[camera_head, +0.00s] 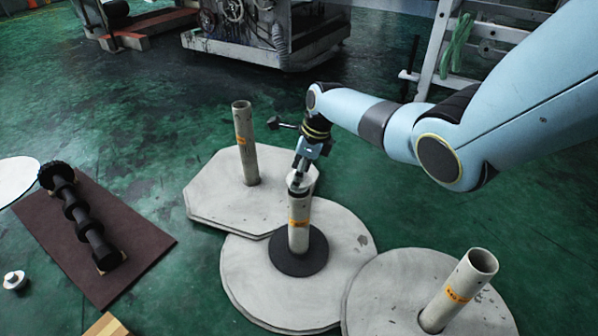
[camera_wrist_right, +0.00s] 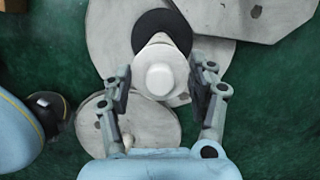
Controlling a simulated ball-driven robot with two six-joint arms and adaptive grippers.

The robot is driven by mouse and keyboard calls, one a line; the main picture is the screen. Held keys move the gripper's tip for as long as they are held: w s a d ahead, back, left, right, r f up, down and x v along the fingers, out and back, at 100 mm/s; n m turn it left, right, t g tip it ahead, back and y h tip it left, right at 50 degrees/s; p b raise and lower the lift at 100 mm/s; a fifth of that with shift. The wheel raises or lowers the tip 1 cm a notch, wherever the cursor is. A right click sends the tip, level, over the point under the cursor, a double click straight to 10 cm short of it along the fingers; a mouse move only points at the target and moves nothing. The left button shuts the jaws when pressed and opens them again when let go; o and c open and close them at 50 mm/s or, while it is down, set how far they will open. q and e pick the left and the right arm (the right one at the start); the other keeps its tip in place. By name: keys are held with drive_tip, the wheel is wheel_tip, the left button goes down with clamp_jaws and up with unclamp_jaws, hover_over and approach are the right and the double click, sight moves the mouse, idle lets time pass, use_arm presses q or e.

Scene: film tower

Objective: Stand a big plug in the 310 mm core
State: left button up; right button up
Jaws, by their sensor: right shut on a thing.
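My right gripper (camera_head: 300,178) points down at the top of the middle core (camera_head: 299,225), a pale upright tube with an orange label. It is shut on a white plug (camera_wrist_right: 160,78), which shows between the two fingers in the wrist view; the right gripper (camera_wrist_right: 160,92) shows there too. In the head view the plug (camera_head: 299,186) is at the core's mouth, partly hidden by the fingers. I cannot tell how far it sits in. A core (camera_head: 245,145) at the back left and a core (camera_head: 458,290) at the front right have open tops. Labels are too small to read.
The middle core stands in a black ring (camera_head: 298,262) on a round grey plate (camera_head: 250,285). Another white plug (camera_head: 14,280) is on the green floor at far left. A brown mat (camera_head: 140,240) carries a black lobed roller (camera_head: 85,222). A wheeled machine (camera_head: 265,35) stands behind.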

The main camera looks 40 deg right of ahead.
drive_tip(key=shift+f+b, duration=0.6)
drive_tip(key=shift+f, duration=0.75)
drive_tip(key=o, duration=1.2)
drive_tip(key=v, duration=1.2)
drive_tip(key=shift+a, duration=0.1)
drive_tip(key=shift+w, duration=0.1)
